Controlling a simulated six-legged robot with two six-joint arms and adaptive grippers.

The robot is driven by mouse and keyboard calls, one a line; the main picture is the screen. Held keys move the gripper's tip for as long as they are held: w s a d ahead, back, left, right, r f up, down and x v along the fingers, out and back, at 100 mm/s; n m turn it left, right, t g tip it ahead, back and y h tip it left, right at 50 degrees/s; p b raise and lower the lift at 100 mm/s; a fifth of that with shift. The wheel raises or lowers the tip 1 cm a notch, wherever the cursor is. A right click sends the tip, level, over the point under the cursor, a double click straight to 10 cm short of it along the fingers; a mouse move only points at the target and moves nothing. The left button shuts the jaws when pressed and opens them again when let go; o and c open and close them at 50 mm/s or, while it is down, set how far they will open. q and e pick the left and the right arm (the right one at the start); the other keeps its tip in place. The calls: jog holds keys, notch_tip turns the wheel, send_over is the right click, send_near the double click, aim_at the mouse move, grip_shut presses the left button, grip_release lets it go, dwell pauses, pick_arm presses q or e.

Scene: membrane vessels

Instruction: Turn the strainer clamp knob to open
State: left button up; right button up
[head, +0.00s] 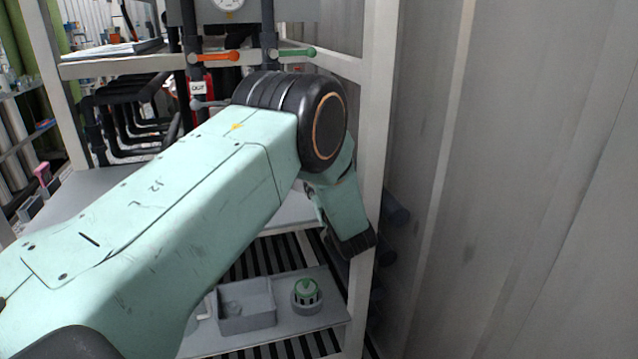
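My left arm crosses the view from the lower left, and its large teal link and black joint hide much of the rack's middle. Beyond the joint a shorter teal part points down and ends in a dark piece beside the rack's right post. I cannot make out fingertips or whether they are open. No strainer clamp knob can be clearly identified. A green-topped grey fitting (307,292) stands upright on the lower shelf, apart from the dark end; I cannot tell if it belongs to the strainer. My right gripper is not in view.
A grey open box (246,306) stands left of the fitting on the lower shelf (318,321). An orange lever (220,57) and a green lever (298,53) sit on pipes above. The rack's pale post (377,120) and a corrugated wall (520,180) bound the right side.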

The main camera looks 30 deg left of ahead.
pick_arm(q)
grip_shut()
